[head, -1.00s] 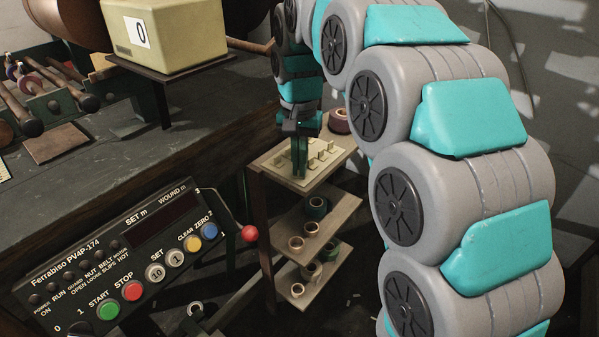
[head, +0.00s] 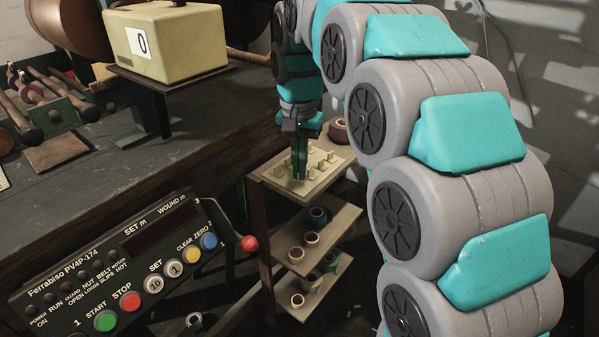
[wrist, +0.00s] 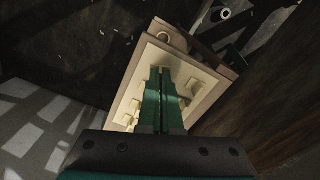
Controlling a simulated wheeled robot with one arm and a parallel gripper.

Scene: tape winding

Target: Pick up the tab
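Several small cream tabs (wrist: 187,104) stand on a pale board (wrist: 137,83) on the top shelf of a small rack. The board also shows in the head view (head: 322,180). My gripper (head: 299,178) points down over the middle of the board, among the tabs. In the wrist view its two green fingers (wrist: 162,72) lie close together, with only a thin dark line between them. I see no tab clearly between the fingertips; the fingers hide the spot beneath them, and the gap between fingertips and board is hard to judge.
A tape roll (head: 338,131) sits behind the board. Tape rolls (head: 318,215) lie on the lower shelves. The control panel (head: 130,265) with its red-knobbed lever (head: 249,243) and the dark bench (head: 120,165) stand to the left.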

